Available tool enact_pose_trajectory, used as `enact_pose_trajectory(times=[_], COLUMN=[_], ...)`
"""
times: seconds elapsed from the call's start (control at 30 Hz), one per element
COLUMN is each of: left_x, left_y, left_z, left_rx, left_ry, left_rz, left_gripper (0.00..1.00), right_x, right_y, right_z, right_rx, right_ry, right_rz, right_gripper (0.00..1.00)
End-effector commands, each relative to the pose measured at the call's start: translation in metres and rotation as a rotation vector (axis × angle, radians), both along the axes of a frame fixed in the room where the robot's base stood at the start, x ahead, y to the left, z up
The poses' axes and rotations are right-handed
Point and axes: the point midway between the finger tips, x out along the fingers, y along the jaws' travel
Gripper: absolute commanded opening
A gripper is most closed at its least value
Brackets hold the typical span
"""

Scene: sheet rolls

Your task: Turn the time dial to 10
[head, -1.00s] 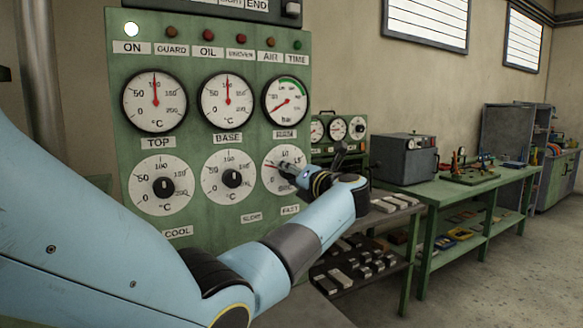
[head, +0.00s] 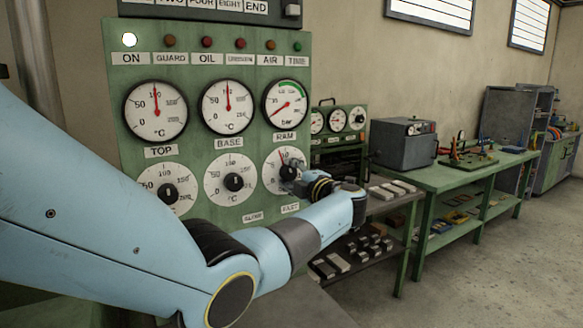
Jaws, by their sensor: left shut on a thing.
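The time dial (head: 273,171) is the white round dial at the lower right of the green panel, below the label RAM. A red pointer line on it points up and slightly left. The left arm comes in from the left across the panel's lower front. My right gripper is not in view.
Two similar dials with black knobs, the TOP dial (head: 165,193) and the BASE dial (head: 230,183), sit to the left. Three gauges are above. A grey box (head: 402,142) stands on a green bench (head: 460,173) at the right. The floor at the right is clear.

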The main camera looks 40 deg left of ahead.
Motion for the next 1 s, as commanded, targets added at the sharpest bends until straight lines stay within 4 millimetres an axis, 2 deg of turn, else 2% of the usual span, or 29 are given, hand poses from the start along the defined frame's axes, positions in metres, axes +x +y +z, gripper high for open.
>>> enact_pose_trajectory(times=[0.1, 0.4, 1.0], left_x=[0.000, 0.000, 0.000], left_y=[0.000, 0.000, -0.001], left_z=[0.002, 0.000, -0.002], left_rx=[0.022, 0.067, 0.082], left_ry=[0.085, 0.237, 0.293], left_rz=[-0.001, -0.001, -0.001], left_gripper=[0.07, 0.07, 0.07], right_x=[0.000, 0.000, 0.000], right_y=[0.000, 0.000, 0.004], right_z=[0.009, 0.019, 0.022], right_rx=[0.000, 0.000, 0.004], right_ry=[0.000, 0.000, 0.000], right_rz=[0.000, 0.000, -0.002], right_gripper=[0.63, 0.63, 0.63])
